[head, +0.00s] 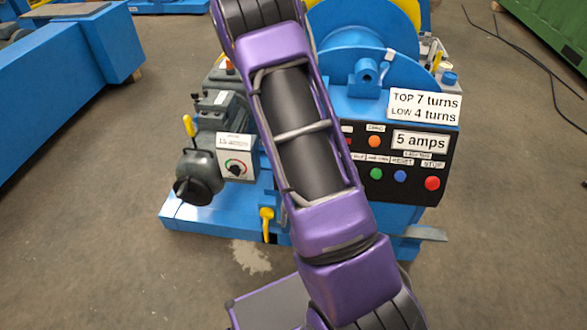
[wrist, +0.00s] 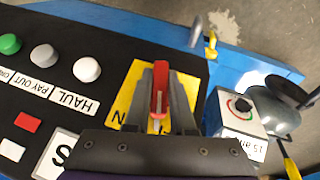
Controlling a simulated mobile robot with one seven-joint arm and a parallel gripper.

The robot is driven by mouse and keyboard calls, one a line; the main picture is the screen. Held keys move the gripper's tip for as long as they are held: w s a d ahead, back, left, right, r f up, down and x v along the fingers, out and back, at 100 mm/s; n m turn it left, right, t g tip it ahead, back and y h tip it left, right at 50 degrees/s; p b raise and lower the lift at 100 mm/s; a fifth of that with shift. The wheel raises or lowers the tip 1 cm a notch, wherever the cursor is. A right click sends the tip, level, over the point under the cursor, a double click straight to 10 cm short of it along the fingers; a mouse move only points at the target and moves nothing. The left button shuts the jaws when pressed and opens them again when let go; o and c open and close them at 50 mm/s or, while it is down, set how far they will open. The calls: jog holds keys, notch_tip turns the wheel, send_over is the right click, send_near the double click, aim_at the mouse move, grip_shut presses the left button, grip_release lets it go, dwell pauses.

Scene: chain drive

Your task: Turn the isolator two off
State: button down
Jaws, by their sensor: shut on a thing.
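A red isolator handle (wrist: 159,88) stands on a yellow plate (wrist: 126,92) at the right end of the black control panel in the wrist view. A letter N shows on the plate, upside down. My gripper (wrist: 163,98) has its dark fingers on both sides of the red handle and is shut on it. The handle lies in line with the fingers. The plate is partly hidden by my fingers, and no number for this isolator can be read. In the head view my purple arm hides the handle and my gripper.
The black panel (head: 407,148) also carries several round buttons and labels, including a white button (wrist: 86,69). A dial box (head: 236,162) marked amps and a grey motor (head: 203,170) sit beside it. Open floor lies in front of the blue machine.

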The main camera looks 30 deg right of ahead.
jog(key=n+h, duration=0.1)
jog(key=h, duration=0.1)
jog(key=n+g+h, duration=0.1)
jog(key=n+h, duration=0.1)
jog(key=shift+g, duration=0.3)
jog(key=shift+d+n+h, duration=0.1)
jog(key=shift+n+h, duration=0.2)
jog(key=shift+h, duration=0.1)
jog(key=c, duration=0.8)
grip_release()
jog(key=shift+o, duration=0.2)
jog(key=p+v, duration=0.2)
jog(key=v, duration=1.5)
jog(key=shift+a+r, duration=0.15)
jog(key=shift+a, duration=0.05)
